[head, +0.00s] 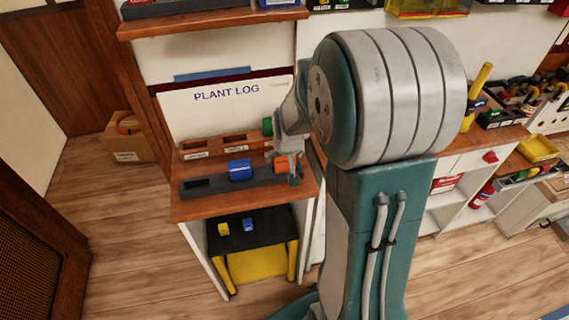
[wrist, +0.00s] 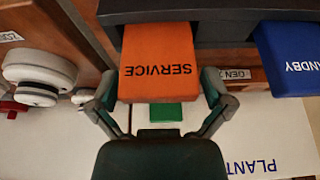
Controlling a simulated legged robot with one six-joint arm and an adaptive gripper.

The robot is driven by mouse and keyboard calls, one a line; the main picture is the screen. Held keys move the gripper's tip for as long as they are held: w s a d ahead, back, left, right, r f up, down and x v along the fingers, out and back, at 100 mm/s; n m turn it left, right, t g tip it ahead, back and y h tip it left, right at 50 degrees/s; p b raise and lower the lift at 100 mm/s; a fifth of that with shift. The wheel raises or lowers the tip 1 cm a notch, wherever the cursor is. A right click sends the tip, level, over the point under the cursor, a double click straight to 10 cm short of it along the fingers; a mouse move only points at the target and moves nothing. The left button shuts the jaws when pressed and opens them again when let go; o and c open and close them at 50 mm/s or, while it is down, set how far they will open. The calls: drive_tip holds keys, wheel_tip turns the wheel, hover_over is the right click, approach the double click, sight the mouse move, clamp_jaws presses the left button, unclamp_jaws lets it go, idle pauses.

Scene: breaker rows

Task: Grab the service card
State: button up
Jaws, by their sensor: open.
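The orange service card (wrist: 158,62) stands in the dark grey slotted holder (wrist: 220,28), with its printed face toward the wrist camera. My gripper (wrist: 159,84) is open, with one finger on each side of the card's upper part. A small gap seems to show beside each finger; contact is not clear. In the head view the orange card (head: 281,164) is partly covered by my gripper (head: 286,158) at the right end of the holder (head: 207,186).
A blue standby card (head: 239,169) stands in the same holder, left of the service card in the head view. A brown labelled rack (head: 222,145) lies behind, before the plant log board (head: 225,100). A small green block (wrist: 159,112) shows beyond the card.

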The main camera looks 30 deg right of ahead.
drive_tip(key=c, duration=0.9)
drive_tip(key=shift+r, duration=0.1)
